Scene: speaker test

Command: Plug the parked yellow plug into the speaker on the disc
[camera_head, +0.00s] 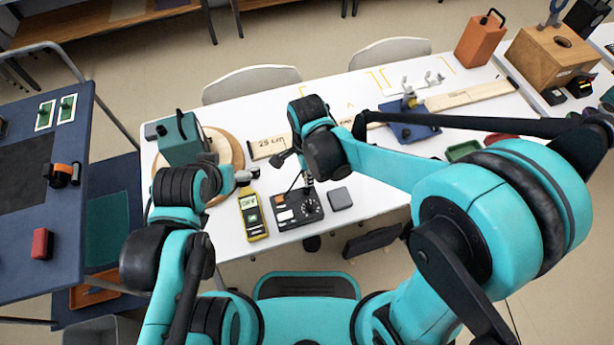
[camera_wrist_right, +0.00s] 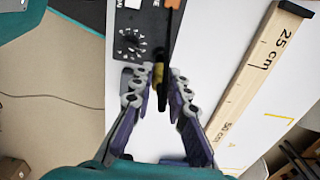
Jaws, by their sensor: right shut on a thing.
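The teal speaker (camera_head: 182,140) stands on the round wooden disc (camera_head: 238,150) at the left end of the white table. My right gripper (camera_head: 307,182) is low over the black box with a dial (camera_head: 298,208). In the right wrist view my right gripper (camera_wrist_right: 158,88) is shut on the yellow plug (camera_wrist_right: 157,70), at the edge of the black box (camera_wrist_right: 133,38). Whether the plug still sits in the box is hidden. My left gripper (camera_head: 244,177) is by the disc's front right edge; its jaws are too small to read.
A yellow meter (camera_head: 253,217) lies left of the black box and a grey block (camera_head: 340,198) right of it. A wooden bar marked 25 cm (camera_head: 268,147) lies behind. A blue stand (camera_head: 412,131) is farther right. A blue cart (camera_head: 40,180) stands left.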

